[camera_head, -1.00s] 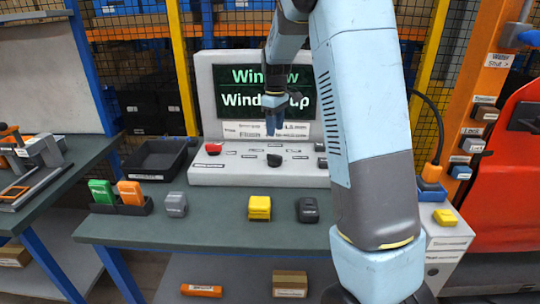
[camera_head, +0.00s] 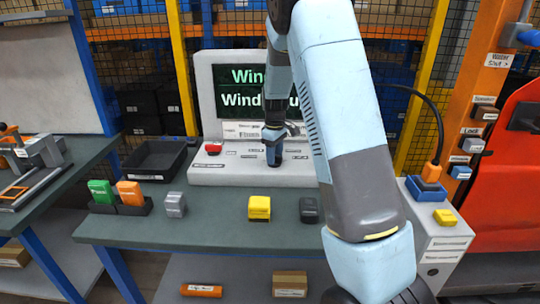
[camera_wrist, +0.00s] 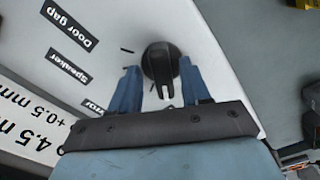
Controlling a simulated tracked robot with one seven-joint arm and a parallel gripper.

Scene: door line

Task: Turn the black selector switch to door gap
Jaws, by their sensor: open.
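The black selector switch (camera_wrist: 161,62) shows in the wrist view as a round black knob on the light console panel, between and just beyond my fingertips. A "Door gap" label (camera_wrist: 69,27) is on the panel to its left, with a "Speaker" label (camera_wrist: 68,67) below it and a third label partly hidden by my gripper. My gripper (camera_wrist: 160,88) has its two blue fingers apart, one on each side of the knob's near part. In the head view my gripper (camera_head: 273,155) points down at the console (camera_head: 225,176) and hides the knob.
A red button (camera_head: 213,148) is on the console's left. The screen (camera_head: 240,95) behind is partly covered by my arm. A yellow block (camera_head: 259,207), a grey block (camera_head: 174,204) and a dark block (camera_head: 309,210) stand on the bench in front. A black bin (camera_head: 156,160) is at left.

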